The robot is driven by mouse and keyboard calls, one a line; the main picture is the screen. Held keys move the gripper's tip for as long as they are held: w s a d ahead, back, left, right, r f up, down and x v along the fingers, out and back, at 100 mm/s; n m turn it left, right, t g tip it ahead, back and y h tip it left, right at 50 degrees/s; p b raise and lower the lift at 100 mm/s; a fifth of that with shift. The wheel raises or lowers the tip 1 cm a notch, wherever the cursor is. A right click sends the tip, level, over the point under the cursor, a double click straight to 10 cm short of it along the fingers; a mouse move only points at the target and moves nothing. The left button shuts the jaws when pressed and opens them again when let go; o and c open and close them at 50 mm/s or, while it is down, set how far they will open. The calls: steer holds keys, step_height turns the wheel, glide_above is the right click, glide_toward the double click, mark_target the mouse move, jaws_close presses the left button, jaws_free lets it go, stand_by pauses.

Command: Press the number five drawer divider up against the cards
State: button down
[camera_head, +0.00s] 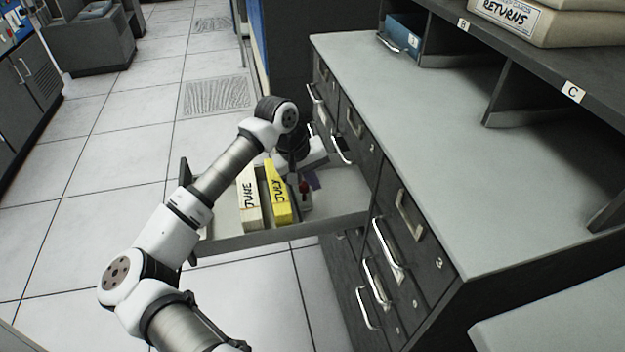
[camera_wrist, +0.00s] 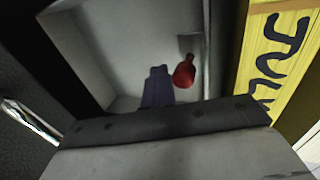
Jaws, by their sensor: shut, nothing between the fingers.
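A pull-out drawer (camera_head: 340,212) stands open, with a cream JUNE card block (camera_head: 249,198) and a yellow JULY card block (camera_head: 278,197); JULY also shows at the right of the wrist view (camera_wrist: 275,65). A dark upright plate (camera_wrist: 229,45), apparently the divider, stands beside JULY. A red handle (camera_wrist: 184,72) with a small grey piece sits left of it; it also shows in the head view (camera_head: 304,187). No number five is readable. My gripper (camera_wrist: 158,70), with purple fingertips, is shut and empty inside the drawer, left of the red handle in the wrist view.
The dark cabinet (camera_head: 425,250) with several handled drawers stands right of the open drawer. Its grey top (camera_head: 430,130) is largely clear. A shelf holds a box marked RETURNS (camera_head: 510,18) and a blue box (camera_head: 404,32). Tiled floor (camera_head: 120,130) lies open to the left.

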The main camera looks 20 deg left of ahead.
mark_target(253, 187)
steer(key=shift+s+f, duration=0.15)
steer(key=shift+f, duration=0.25)
steer(key=shift+s+a+b, duration=1)
steer(key=shift+s+a, duration=0.25)
steer(key=shift+a, duration=0.6)
steer(key=shift+s+a+b, duration=1)
steer(key=shift+s+a, duration=0.2)
steer(key=shift+a, duration=0.65)
steer(key=shift+s+a+b, duration=1)
steer(key=shift+s+a, duration=0.25)
steer(key=shift+a, duration=0.6)
steer(key=shift+d, duration=0.1)
steer(key=shift+f, duration=0.1)
steer(key=shift+w+d+b, duration=0.1)
steer(key=shift+b, duration=0.25)
steer(key=shift+p+v, duration=0.35)
steer(key=shift+v, duration=0.5)
steer(key=shift+p+v, duration=1.35)
steer(key=shift+v, duration=2.55)
steer(key=shift+w, duration=0.1)
